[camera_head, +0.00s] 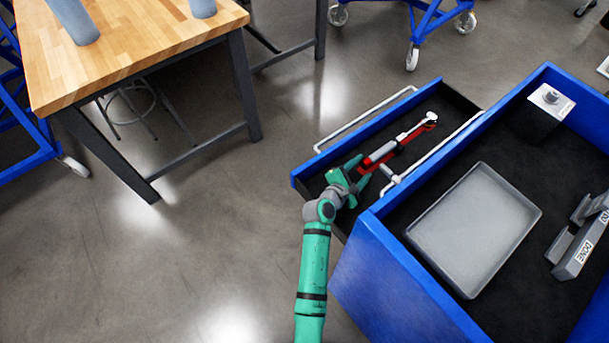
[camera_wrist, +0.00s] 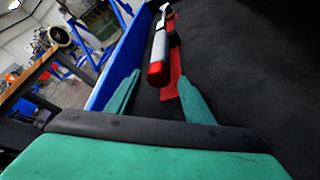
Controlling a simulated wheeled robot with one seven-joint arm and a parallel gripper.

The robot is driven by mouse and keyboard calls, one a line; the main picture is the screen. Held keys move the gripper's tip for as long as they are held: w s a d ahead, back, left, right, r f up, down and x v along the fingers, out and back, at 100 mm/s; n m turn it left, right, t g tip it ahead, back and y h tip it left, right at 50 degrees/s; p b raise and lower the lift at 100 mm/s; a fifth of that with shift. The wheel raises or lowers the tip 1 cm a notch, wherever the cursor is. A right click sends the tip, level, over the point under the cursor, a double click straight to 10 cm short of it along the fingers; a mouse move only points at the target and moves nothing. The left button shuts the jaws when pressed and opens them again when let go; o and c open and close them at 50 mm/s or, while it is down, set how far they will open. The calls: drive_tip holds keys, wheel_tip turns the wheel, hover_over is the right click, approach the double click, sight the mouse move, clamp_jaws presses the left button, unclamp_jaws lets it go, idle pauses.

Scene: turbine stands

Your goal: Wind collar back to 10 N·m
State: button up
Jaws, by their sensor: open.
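A torque wrench (camera_head: 383,151) with a pale shaft and a grey-and-red handle lies on a red holder (camera_head: 398,147) in the open drawer (camera_head: 465,102). Its ratchet head points to the upper right and its handle end faces my gripper. In the wrist view, the wrench (camera_wrist: 160,45) has a red handle end lying between the two green fingers. My gripper (camera_head: 359,173) is open, reaching in over the drawer, with its fingers apart just short of or around the handle end; I cannot tell which. The collar's scale is too small to read.
The blue cart top (camera_head: 395,270) beside the drawer holds a grey tray (camera_head: 475,228), a black box with a white top (camera_head: 548,103) and a grey stand marked DONE (camera_head: 578,250). The drawer's blue front and silver handle (camera_head: 365,119) stand close by. A wooden table (camera_head: 120,45) is at the upper left.

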drive_tip(key=shift+w+a+r+n+g, duration=0.1)
drive_tip(key=shift+w+a+n+g, duration=0.15)
drive_tip(key=shift+n, duration=0.35)
drive_tip(key=n+g+h, duration=0.1)
drive_tip(key=n+g, duration=0.1)
drive_tip(key=n, duration=0.1)
drive_tip(key=shift+s+r, duration=0.1)
drive_tip(key=shift+s, duration=0.05)
drive_tip(key=v, duration=1)
drive_tip(key=shift+a, duration=0.2)
drive_tip(key=w+a+r+t+y, duration=0.3)
drive_tip(key=w+a, duration=0.1)
drive_tip(key=a, duration=0.5)
drive_tip(key=w+a+r+t+y, duration=0.3)
drive_tip(key=w+a+t+y, duration=0.1)
drive_tip(key=a, duration=0.4)
drive_tip(key=s+a+f+m+y, duration=0.1)
drive_tip(key=s+f+m, duration=0.1)
drive_tip(key=s, duration=0.4)
drive_tip(key=s+a+f+m+y, duration=0.2)
drive_tip(key=s+m, duration=0.2)
drive_tip(key=s, duration=0.2)
drive_tip(key=shift+s+y, duration=0.25)
drive_tip(key=shift+y, duration=0.05)
